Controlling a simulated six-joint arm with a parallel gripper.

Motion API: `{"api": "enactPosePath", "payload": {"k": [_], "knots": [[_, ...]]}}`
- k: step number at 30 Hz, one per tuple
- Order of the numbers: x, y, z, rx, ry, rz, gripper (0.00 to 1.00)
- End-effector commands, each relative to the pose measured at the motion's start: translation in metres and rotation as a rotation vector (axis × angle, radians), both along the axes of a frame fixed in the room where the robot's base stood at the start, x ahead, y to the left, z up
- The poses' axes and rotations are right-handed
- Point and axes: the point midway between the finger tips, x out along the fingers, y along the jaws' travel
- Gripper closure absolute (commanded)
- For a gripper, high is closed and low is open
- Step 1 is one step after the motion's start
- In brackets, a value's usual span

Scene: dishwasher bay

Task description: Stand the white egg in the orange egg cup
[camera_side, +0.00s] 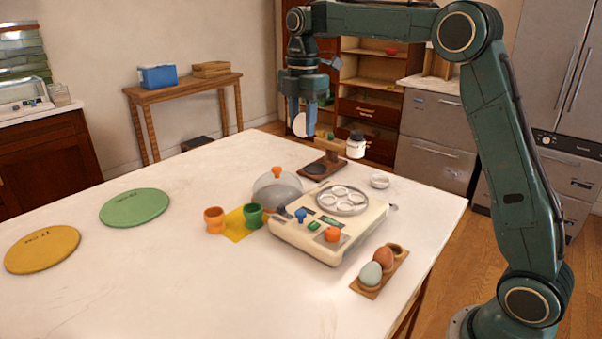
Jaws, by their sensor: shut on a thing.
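My gripper (304,112) is shut on the white egg (300,125) and holds it high above the far part of the table. One finger covers part of the egg. The orange egg cup (214,220) stands on the table, lower and to the left of my gripper, and is well apart from it. The cup appears upright; I cannot see down to its bottom.
A green egg cup (253,216) stands by a yellow napkin (236,229). A clear dome (277,194) and a cream egg cooker (330,228) stand right of the cups. A wooden holder (367,290) bears a brown and a pale egg.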

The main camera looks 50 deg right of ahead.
Motion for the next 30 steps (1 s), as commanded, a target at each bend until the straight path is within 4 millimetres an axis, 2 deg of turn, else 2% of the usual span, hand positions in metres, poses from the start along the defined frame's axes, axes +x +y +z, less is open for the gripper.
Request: {"api": "enactPosePath", "payload": {"k": [3, 15, 30], "knots": [[0.018, 0.013, -0.008, 0.002, 0.000, -0.090, 0.70], [0.070, 0.059, -0.038, 0.008, -0.003, -0.416, 0.70], [0.118, 0.127, -0.086, 0.017, -0.004, -0.825, 0.70]]}}
